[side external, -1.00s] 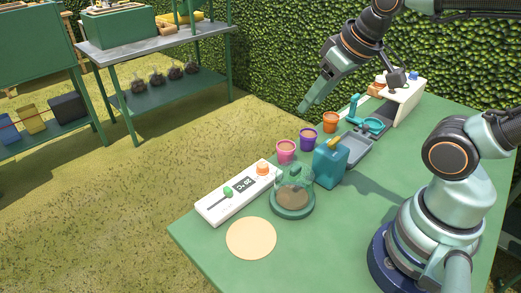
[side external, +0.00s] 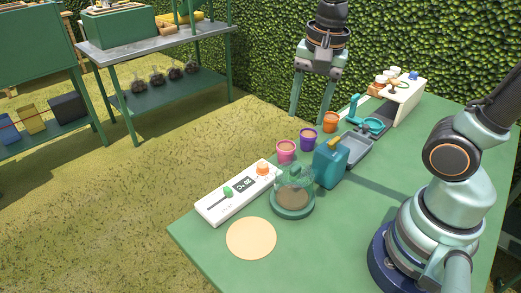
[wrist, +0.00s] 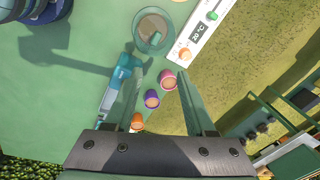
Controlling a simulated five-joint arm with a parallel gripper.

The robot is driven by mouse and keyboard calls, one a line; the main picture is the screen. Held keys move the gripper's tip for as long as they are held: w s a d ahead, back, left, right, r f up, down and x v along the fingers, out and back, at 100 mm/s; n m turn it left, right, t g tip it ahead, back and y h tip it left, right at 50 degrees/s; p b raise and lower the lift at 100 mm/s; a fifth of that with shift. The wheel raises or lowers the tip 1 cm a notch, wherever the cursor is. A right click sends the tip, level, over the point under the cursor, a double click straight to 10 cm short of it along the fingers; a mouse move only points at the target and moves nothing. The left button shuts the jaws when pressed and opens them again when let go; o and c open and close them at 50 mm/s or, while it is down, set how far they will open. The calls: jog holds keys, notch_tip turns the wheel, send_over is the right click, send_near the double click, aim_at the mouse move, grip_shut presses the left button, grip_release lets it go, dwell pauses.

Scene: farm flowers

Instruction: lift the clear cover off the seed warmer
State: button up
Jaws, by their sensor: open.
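The seed warmer (side external: 292,209) is a round green base with brown soil inside, near the front of the green table. Its clear cover (side external: 294,177) sits on it like a see-through dome with a small green knob. The warmer also shows at the top of the wrist view (wrist: 154,31). My gripper (side external: 309,118) is open and empty, its two fingers pointing down above the far side of the table, apart from the cover and up behind the pots. In the wrist view, the open fingers (wrist: 160,78) spread on either side of the pots below.
A white control panel (side external: 213,208) with a 20 °C display lies left of the warmer. A teal can (side external: 331,163) stands close on its right. Pink (side external: 286,151), purple (side external: 309,139) and orange (side external: 331,122) pots stand behind. A tan disc (side external: 251,238) lies in front, with bare table to its right.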

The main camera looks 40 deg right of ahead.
jog(key=m+g, duration=0.2)
jog(key=m, duration=0.3)
send_over(296, 167)
jog(key=f, duration=0.7)
jog(key=shift+d+f, duration=0.3)
jog(key=shift+d, duration=0.05)
jog(key=shift+a+f, duration=0.2)
jog(key=shift+f, duration=1.1)
jog(key=shift+a+f, duration=0.15)
jog(key=shift+f, duration=1.15)
grip_shut()
